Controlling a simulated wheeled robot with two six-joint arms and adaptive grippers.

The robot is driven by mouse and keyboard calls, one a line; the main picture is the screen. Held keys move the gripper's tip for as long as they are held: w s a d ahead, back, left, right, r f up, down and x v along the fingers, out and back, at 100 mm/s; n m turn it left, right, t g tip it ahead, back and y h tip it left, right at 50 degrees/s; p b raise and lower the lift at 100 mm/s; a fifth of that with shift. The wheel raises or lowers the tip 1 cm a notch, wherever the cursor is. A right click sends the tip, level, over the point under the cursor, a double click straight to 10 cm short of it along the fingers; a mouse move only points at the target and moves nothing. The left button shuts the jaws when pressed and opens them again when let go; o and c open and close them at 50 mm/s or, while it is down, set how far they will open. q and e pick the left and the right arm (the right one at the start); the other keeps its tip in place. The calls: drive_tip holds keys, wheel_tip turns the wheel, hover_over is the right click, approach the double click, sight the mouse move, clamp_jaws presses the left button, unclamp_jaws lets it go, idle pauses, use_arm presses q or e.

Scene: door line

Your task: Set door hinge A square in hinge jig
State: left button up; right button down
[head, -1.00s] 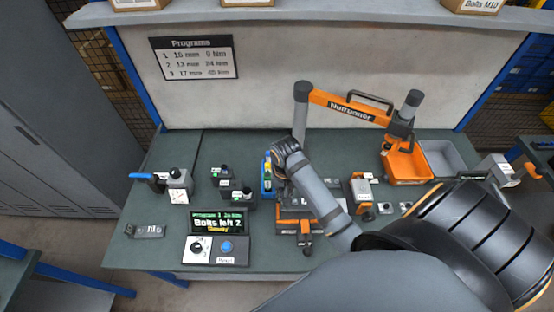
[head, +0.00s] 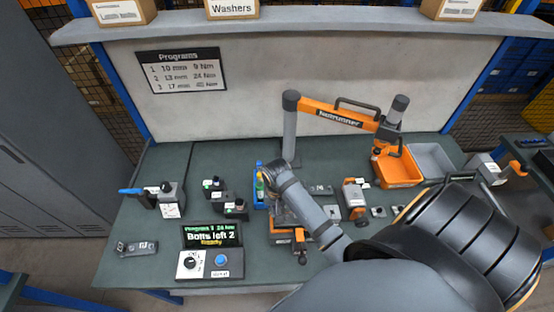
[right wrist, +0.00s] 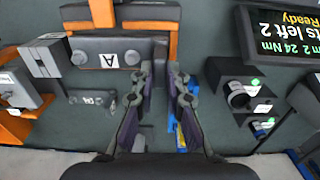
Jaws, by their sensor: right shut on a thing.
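Door hinge A (right wrist: 92,62) is a dark grey plate with a white "A" label and round holes, at the upper left of the right wrist view. It lies against the hinge jig (right wrist: 101,12), which has orange uprights; the jig also shows in the head view (head: 284,237). My right gripper (right wrist: 164,75) is at the hinge's right end, its fingers shut on it. The fingers hide that end, so I cannot tell whether the hinge is fully seated or square. In the head view my right wrist hides the fingertips. My left gripper is not in view.
An orange nutrunner arm (head: 340,112) stands behind the jig. An orange bin (head: 398,170) and a grey bin (head: 433,160) are at the back right. A display reading "Bolts left 2" (head: 211,235) and switch blocks stand left of the jig.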

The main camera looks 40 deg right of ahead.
drive_tip(key=shift+f, duration=0.85)
idle(1.1)
drive_tip(key=c, duration=1.3)
unclamp_jaws()
drive_tip(key=shift+r, duration=3.5)
